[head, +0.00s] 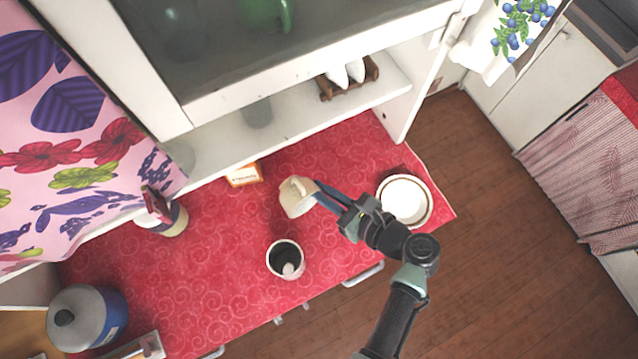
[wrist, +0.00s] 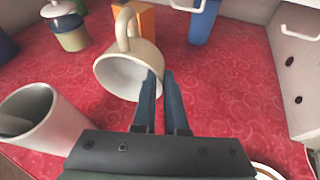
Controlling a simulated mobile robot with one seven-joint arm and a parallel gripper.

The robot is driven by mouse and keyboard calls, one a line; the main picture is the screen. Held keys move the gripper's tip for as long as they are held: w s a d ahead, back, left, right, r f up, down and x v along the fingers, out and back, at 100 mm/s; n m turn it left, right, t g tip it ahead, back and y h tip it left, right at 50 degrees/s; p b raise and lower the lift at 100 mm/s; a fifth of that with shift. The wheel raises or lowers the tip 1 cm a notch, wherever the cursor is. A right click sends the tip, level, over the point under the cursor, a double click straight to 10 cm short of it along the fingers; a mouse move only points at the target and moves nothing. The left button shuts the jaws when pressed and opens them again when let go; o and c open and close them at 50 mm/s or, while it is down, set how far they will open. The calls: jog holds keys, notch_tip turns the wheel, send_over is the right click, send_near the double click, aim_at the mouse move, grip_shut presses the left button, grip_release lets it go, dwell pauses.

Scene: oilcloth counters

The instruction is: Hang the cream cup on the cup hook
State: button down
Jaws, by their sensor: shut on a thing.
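The cream cup (head: 296,203) is at the end of my gripper (head: 318,194), above the red counter in the head view. In the wrist view the cream cup (wrist: 140,57) is tilted, its open mouth towards the camera and its handle at the top. The blue fingers of my gripper (wrist: 160,82) are shut on the cup's wall at the right side of its rim.
A white shelf unit (head: 295,85) stands along the back of the counter. An orange box (head: 245,175) is behind the cup. A pale canister (head: 285,259) stands in front, a white bowl (head: 405,201) to the right, and a lidded jar (head: 168,219) to the left.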

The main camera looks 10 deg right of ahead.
jog(key=shift+w+a, duration=0.1)
jog(key=w+f+b, duration=0.1)
jog(key=w+b, duration=0.1)
jog(key=w, duration=0.7)
jog(key=shift+w+d, duration=0.3)
dwell(0.9)
dwell(0.5)
jog(key=c, duration=0.9)
grip_release()
